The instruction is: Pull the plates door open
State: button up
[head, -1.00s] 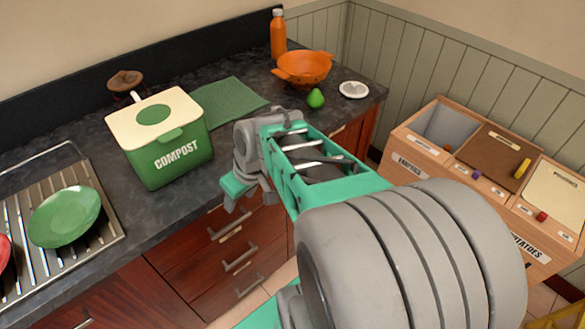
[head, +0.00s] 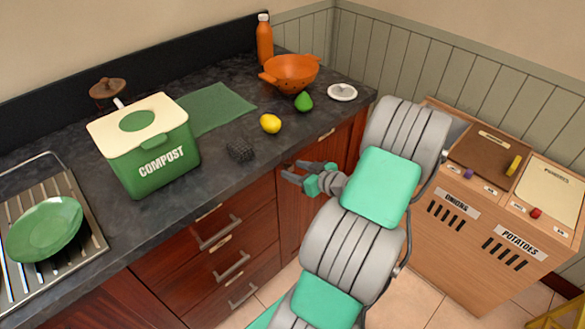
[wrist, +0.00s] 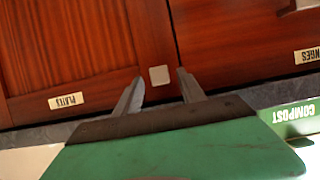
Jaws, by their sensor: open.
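The plates door (head: 291,222) is a dark red-brown wooden panel below the counter, right of the drawer stack in the head view. In the wrist view the plates door (wrist: 75,45) fills the left, with its PLATES label (wrist: 67,101) near the counter-side edge. A small pale grey square piece (wrist: 159,75), perhaps the handle's end, is at the door's corner by the seam. My gripper (head: 293,173) is open in front of the cabinet. In the wrist view my gripper (wrist: 160,76) has its fingertips on either side of the pale piece; contact cannot be told.
A drawer (wrist: 235,35) borders the door, with a handle partly in view. A wooden vegetable bin (head: 465,235) stands right of my arm.

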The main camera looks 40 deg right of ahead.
jog(key=shift+x, duration=0.85)
jog(key=shift+s, duration=0.1)
jog(key=shift+c, duration=0.4)
grip_shut()
